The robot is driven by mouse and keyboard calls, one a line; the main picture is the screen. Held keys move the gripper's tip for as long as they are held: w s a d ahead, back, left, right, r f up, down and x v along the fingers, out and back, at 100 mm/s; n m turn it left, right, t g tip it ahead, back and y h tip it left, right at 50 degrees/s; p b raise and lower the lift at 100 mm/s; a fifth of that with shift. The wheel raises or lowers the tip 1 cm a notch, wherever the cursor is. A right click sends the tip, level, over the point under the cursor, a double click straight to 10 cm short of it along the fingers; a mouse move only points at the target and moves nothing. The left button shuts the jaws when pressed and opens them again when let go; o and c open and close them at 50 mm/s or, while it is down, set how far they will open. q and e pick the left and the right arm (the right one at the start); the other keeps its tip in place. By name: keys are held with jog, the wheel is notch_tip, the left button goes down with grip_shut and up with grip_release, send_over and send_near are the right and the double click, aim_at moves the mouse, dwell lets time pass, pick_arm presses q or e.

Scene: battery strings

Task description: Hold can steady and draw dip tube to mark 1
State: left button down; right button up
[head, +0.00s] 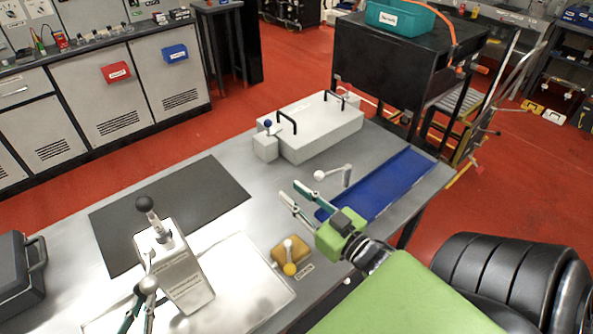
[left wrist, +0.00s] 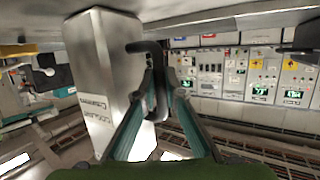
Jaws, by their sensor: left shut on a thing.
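The silver can (head: 185,280) stands upright on a pale sheet at the front of the bench. It also shows large in the left wrist view (left wrist: 103,85). A black ball knob (head: 145,203) tops a short stem at the can's top; any tube below is hidden inside, and I make out no mark. My left gripper (head: 149,284) is shut on the can's dark side handle (left wrist: 155,85), its fingers on either side of it in the left wrist view. My right gripper (head: 290,190) is open and empty, right of and apart from the can, fingertips toward the back.
A yellow block with a lever (head: 290,256) sits between the can and my right arm. A white box with black handles (head: 320,130) is behind. The dark mat (head: 165,210) is clear.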

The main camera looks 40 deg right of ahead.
pick_arm(q)
jog(key=shift+a+f, duration=0.1)
jog(key=shift+f, duration=0.25)
jog(key=c, duration=2.1)
grip_release()
jog(key=shift+c, duration=0.2)
jog(key=shift+o, duration=0.6)
jog(key=shift+w+r, duration=0.1)
jog(key=v, duration=1.2)
jog(key=shift+r, duration=0.1)
